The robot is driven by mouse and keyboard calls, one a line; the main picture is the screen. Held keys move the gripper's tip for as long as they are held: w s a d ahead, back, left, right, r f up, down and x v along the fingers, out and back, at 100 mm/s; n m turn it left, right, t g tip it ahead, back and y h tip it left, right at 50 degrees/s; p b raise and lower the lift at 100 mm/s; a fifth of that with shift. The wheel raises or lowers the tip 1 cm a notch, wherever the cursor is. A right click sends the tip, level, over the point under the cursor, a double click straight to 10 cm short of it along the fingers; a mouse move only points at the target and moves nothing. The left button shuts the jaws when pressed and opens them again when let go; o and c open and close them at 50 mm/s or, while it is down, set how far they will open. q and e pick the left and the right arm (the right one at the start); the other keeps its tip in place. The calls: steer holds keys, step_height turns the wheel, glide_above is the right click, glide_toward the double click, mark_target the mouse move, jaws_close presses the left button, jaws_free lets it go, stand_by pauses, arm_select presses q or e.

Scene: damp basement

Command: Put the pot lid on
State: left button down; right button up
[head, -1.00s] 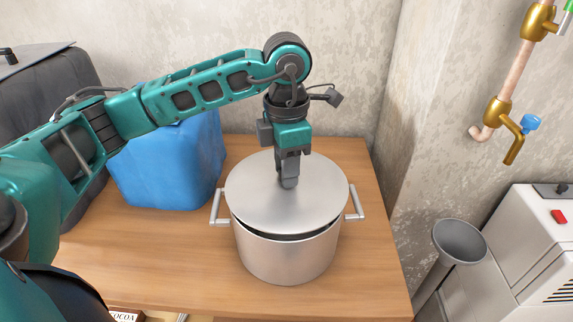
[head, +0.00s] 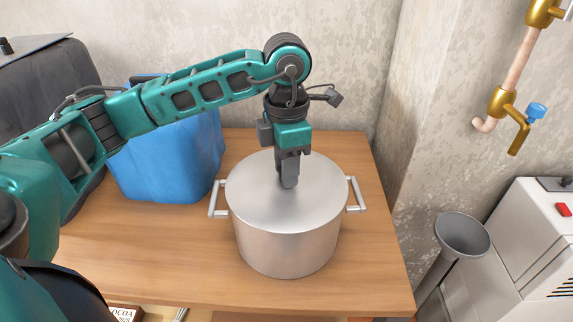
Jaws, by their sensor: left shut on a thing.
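A silver metal pot (head: 288,248) with a handle on each side stands on the wooden table. The flat round silver lid (head: 262,205) lies level over the pot's mouth, and no dark gap shows between its front edge and the pot's rim. My left gripper (head: 288,183) points straight down over the lid's middle and is shut on its knob, which the fingers hide. The back edge of the lid is partly behind the gripper. My right gripper is not in view.
The wooden table (head: 165,250) has free room left of the pot. A blue container (head: 175,155) stands behind my left arm. A concrete wall, a brass tap (head: 510,115), a grey funnel (head: 462,235) and a white machine (head: 535,235) are at the right.

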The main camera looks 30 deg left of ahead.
arm_select(q)
steer(key=shift+f, duration=0.2)
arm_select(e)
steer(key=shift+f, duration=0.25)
arm_select(q)
steer(key=c, duration=0.8)
jaws_free()
steer(key=shift+o, duration=0.2)
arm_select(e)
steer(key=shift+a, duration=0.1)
arm_select(q)
step_height(320, 180, up, 13)
steer(key=p, duration=0.2)
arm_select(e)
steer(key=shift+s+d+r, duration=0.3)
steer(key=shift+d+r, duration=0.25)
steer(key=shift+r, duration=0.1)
